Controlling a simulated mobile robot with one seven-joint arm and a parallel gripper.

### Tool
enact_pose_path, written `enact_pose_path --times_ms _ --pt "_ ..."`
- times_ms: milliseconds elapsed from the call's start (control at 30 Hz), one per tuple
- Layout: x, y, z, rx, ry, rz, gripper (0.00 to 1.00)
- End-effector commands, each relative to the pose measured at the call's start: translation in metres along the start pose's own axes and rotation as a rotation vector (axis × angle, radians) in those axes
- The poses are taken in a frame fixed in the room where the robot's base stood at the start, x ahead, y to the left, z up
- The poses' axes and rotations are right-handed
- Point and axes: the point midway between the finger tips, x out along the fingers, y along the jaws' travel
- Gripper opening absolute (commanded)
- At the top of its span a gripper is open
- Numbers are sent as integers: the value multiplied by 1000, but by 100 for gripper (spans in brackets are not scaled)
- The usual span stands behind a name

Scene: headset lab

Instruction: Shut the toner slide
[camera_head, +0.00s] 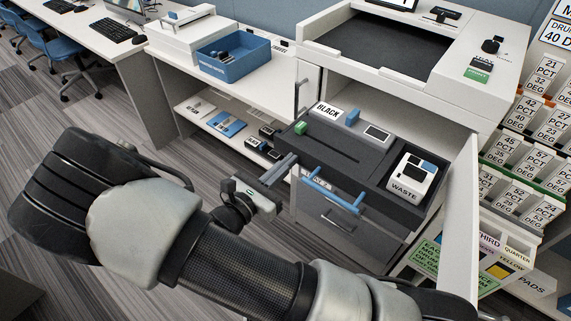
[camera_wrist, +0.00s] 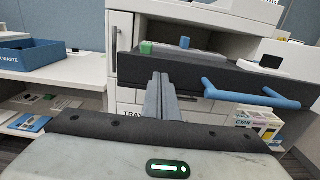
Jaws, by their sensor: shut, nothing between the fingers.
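The toner slide (camera_head: 375,182) is a dark grey tray pulled out of the white printer, with a blue bar handle (camera_head: 333,191) across its front. It carries a black toner unit (camera_head: 343,131) labelled BLACK and a white WASTE box (camera_head: 412,178). My gripper (camera_head: 287,160) is shut and empty, its fingers pointing at the slide's left front, left of the handle. In the wrist view my shut fingers (camera_wrist: 160,84) overlap the slide's dark front (camera_wrist: 190,74), left of the blue handle (camera_wrist: 250,95). I cannot tell whether they touch it.
An open white door (camera_head: 460,215) stands right of the slide. Drawers (camera_head: 335,225) lie below it. A bench with a blue bin (camera_head: 233,63) and a lower shelf (camera_head: 213,122) is to the left. Number racks (camera_head: 540,130) stand at the right.

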Motion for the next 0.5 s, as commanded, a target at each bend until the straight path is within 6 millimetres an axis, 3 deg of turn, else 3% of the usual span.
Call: enact_pose_path --times_ms 267,500 --pt "44 -2 1 0 -1 -6 0" --pt "109 -2 0 0 -2 -7 0"
